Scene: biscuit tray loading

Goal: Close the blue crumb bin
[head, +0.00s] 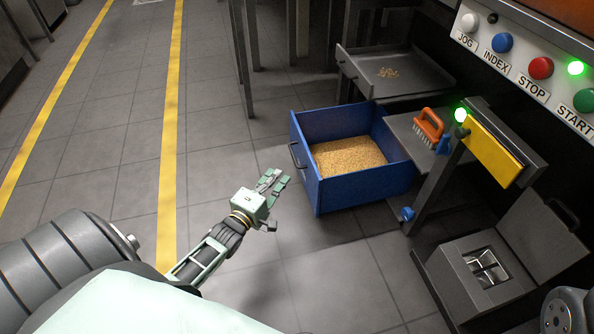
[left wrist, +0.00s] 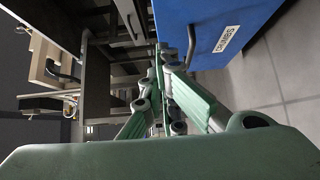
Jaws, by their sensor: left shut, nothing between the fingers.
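The blue crumb bin (head: 357,191) is a drawer-like box that stands pulled out from under the machine, with tan crumbs (head: 347,157) inside. Its dark handle (head: 297,156) is on the front face at the left. In the left wrist view the blue front (left wrist: 205,18) with a CRUMBS label fills the upper right. My left gripper (head: 279,181) is left of the bin's front in the head view, apart from it and below its rim in the picture. It is shut and empty. In the left wrist view the green fingers (left wrist: 160,75) point up toward the handle area. My right gripper is not in view.
A grey tray (head: 437,82) with a few crumbs is pulled out behind the bin. An orange brush (head: 428,128) lies on a grey shelf to the right. A grey box with an open lid (head: 545,240) stands at the lower right. The tiled floor left of the bin is clear.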

